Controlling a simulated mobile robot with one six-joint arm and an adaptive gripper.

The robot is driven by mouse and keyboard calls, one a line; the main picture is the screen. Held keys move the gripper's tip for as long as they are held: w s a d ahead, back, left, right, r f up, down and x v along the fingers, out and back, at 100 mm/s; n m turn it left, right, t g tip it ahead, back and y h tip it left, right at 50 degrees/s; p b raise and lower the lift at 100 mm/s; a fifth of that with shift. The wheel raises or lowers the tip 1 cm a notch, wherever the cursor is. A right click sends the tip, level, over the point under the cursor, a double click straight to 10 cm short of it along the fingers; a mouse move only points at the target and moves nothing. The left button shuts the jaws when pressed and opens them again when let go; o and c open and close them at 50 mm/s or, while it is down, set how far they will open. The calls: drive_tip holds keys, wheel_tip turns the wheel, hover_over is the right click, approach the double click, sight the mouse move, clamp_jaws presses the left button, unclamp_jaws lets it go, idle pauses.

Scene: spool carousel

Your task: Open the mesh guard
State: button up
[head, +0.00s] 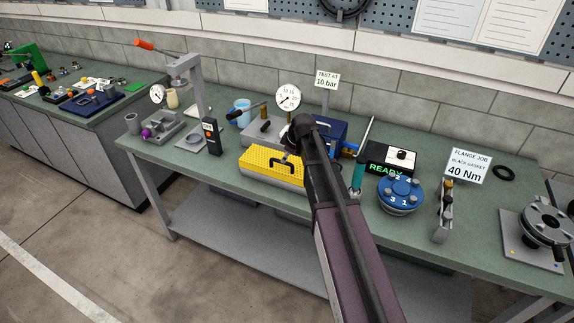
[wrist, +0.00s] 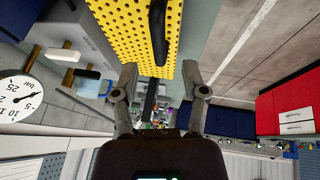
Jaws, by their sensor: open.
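The mesh guard (head: 258,163) is a yellow perforated cover with a black handle (head: 284,161). It lies down over a low grey box on the green bench, at the middle of the head view. In the wrist view the yellow guard (wrist: 120,25) fills the top, and its handle (wrist: 158,30) hangs above the gap between my fingers. My gripper (wrist: 160,72) is open and empty, its fingertips near the guard's edge and apart from the handle. In the head view my arm comes in from the bottom, and the gripper's fingers are hidden behind it.
A grey block with a pressure gauge (head: 288,97) stands behind the guard. A blue box (head: 328,132) is at its right rear. A phone-like black device (head: 211,136) stands to its left. A blue numbered dial (head: 400,193) and a READY box (head: 388,158) are to the right.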

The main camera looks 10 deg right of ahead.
drive_tip(key=shift+b+x, duration=1.7)
drive_tip(key=shift+x, duration=0.5)
